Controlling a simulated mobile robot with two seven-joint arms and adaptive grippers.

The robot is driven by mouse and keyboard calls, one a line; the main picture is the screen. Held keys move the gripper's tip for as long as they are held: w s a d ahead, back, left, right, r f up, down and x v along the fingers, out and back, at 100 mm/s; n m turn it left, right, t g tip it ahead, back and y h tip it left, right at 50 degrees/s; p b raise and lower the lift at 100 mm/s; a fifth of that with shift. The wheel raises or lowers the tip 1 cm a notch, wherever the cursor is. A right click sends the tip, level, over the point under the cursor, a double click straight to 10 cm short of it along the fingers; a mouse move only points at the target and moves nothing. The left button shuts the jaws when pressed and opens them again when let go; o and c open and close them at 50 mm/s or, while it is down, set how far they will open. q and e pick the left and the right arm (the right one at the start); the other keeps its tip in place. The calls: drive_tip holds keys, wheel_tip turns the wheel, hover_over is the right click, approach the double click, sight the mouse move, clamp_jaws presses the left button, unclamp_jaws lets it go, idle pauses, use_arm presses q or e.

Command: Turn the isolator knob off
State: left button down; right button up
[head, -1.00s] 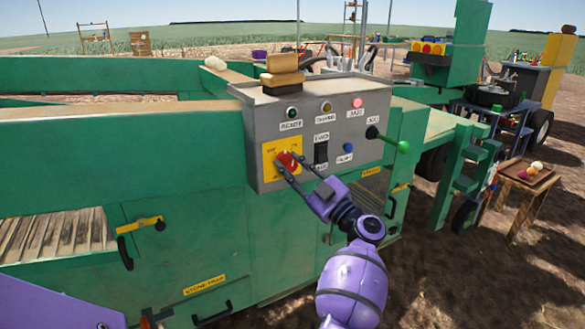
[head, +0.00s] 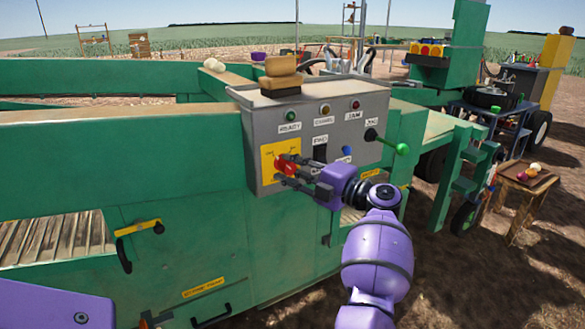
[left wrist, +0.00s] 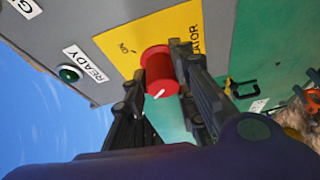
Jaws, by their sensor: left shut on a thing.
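The red isolator knob (head: 284,165) sits on a yellow plate (head: 268,150) at the lower left of the grey control panel (head: 256,112). My left gripper (head: 289,171) is shut on the knob, its fingers reaching in from the right. In the left wrist view the red knob (left wrist: 158,66) lies between the two dark fingers, with a short white mark near its lower end. An "ON" label and part of the word "ISOLATOR" show on the yellow plate (left wrist: 185,22). The fingers hide part of the plate. My right gripper is not in view.
A green-balled lever (head: 402,149), a blue button (head: 346,151) and a black switch (head: 320,153) are on the panel close to my gripper. Lamps (head: 290,116) line its top. A wooden table (head: 519,185) stands at the right.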

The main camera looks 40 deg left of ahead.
use_arm(q)
drive_tip(key=shift+w+r+n, duration=0.15)
drive_tip(key=shift+r+n, duration=0.45)
drive_tip(key=c, duration=1.6)
unclamp_jaws()
drive_tip(key=shift+o, duration=0.2)
drive_tip(key=shift+f, duration=0.1)
drive_tip(key=shift+f, duration=0.25)
drive_tip(key=d, duration=1.2)
drive_tip(key=shift+r, duration=0.1)
